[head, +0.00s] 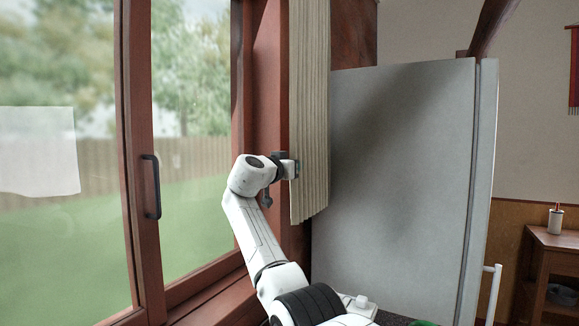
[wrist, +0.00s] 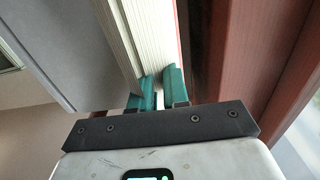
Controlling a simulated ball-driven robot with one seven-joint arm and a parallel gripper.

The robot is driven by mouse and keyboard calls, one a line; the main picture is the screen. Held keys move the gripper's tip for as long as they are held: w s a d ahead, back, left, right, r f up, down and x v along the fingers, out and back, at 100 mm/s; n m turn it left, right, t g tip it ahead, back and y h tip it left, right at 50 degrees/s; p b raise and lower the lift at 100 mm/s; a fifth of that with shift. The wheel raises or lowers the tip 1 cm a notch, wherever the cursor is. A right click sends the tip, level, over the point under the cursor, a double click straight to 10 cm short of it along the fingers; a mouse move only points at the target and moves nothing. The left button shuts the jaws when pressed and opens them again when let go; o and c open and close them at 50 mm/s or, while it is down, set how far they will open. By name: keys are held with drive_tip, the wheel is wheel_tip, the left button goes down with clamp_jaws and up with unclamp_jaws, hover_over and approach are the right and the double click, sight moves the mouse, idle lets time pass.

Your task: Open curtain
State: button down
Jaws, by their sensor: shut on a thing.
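The curtain (head: 309,100) is beige with vertical folds. It hangs bunched in a narrow strip at the right side of the window, between the red-brown frame and a grey cabinet. My gripper (head: 291,168) is at the curtain's left edge, in its lower part. In the wrist view the curtain (wrist: 150,35) runs down to the teal fingers of my gripper (wrist: 160,90), which are shut on its edge. The exact amount of cloth between the fingers is hidden.
The window (head: 190,130) with a dark handle (head: 151,186) is uncovered at the left. A tall grey fridge-like cabinet (head: 400,180) stands close on the curtain's right. A wooden side table (head: 553,265) is at the far right.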

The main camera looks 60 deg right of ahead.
idle(0.3)
drive_tip(key=c, duration=1.2)
unclamp_jaws()
drive_tip(key=a+b, duration=0.3)
drive_tip(key=a, duration=0.7)
drive_tip(key=shift+s+a, duration=0.15)
drive_tip(key=shift+a, duration=0.25)
